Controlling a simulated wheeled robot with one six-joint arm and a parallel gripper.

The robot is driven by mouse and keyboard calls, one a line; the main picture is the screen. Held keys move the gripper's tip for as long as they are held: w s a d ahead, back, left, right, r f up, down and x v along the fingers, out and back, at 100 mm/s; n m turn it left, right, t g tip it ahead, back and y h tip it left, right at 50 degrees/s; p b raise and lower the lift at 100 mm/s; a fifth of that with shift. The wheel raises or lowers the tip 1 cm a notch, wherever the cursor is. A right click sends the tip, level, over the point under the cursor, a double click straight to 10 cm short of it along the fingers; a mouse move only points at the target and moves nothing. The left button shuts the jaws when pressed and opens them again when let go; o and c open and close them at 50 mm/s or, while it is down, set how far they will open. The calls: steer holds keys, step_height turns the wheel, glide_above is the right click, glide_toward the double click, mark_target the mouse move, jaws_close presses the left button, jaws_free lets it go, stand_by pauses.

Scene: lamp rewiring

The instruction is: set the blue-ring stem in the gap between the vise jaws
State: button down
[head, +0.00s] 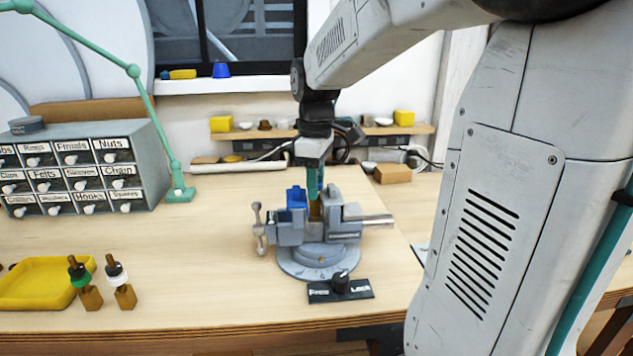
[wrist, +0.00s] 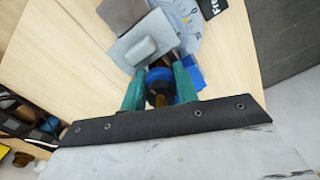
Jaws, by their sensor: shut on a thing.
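The vise (head: 290,236) stands on a round grey base on the bench, with its jaws around a gap; a blue piece (head: 297,198) is at its left jaw. My gripper (head: 314,186) points down over the gap, its teal fingers shut on the blue-ring stem (wrist: 159,76). The brass part of the stem (head: 315,211) shows upright between the jaws in the head view. Its lower end is hidden, so I cannot tell whether it touches the bottom. In the wrist view the vise (wrist: 140,48) lies just beyond the fingers.
A switch panel (head: 340,290) marked Free and Lock is in front of the vise. A green-ring stem (head: 80,279) and a white-ring stem (head: 117,279) stand at left by a yellow tray (head: 40,302). A drawer cabinet (head: 90,170) and green lamp arm (head: 155,110) are behind.

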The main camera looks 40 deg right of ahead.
steer(key=shift+f, duration=0.1)
stand_by(0.4)
steer(key=c, duration=1)
jaws_free()
steer(key=shift+r, duration=3.85)
step_height(320, 180, up, 9)
